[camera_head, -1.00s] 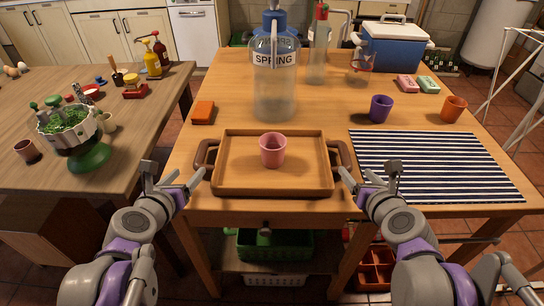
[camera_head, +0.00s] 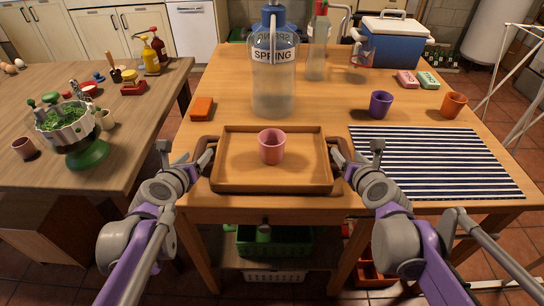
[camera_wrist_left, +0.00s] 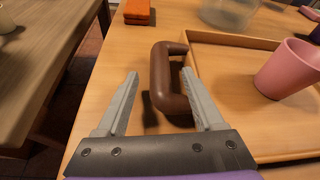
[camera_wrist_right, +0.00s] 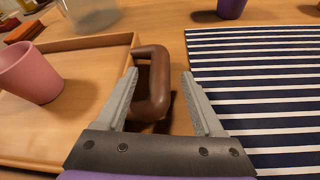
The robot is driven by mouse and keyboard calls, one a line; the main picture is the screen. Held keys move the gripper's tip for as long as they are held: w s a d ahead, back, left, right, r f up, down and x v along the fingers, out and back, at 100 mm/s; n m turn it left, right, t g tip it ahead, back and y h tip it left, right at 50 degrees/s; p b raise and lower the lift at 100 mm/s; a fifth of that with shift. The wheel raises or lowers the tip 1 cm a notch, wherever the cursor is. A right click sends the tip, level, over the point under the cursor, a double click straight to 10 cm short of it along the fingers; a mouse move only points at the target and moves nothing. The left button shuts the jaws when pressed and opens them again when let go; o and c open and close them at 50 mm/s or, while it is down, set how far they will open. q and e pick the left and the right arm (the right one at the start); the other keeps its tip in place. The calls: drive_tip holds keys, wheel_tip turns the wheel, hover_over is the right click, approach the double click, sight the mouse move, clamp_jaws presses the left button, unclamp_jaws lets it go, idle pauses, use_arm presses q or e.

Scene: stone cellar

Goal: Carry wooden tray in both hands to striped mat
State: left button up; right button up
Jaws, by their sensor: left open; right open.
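The wooden tray (camera_head: 272,188) lies on the table near its front edge, with a pink cup (camera_head: 271,146) standing in it. The striped mat (camera_head: 440,165) lies flat to the right of the tray. My left gripper (camera_head: 205,156) is open at the tray's left brown handle; in the left wrist view the fingers (camera_wrist_left: 160,85) stand either side of the handle bar (camera_wrist_left: 158,75). My right gripper (camera_head: 340,156) is open at the right handle; in the right wrist view its fingers (camera_wrist_right: 160,85) stand either side of that handle bar (camera_wrist_right: 154,90).
A large water jug (camera_head: 273,90) stands behind the tray, and an orange block (camera_head: 202,108) lies at back left. A purple cup (camera_head: 380,105) and an orange cup (camera_head: 453,105) stand behind the mat. The mat's top is bare. A second table (camera_head: 110,175) stands left.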

sight(200, 152)
use_arm(q)
drive_tip(key=shift+x, duration=1.55)
use_arm(e)
drive_tip(key=shift+x, duration=1.5)
use_arm(q)
drive_tip(key=shift+s, duration=0.1)
clamp_jaws()
use_arm(e)
clamp_jaws()
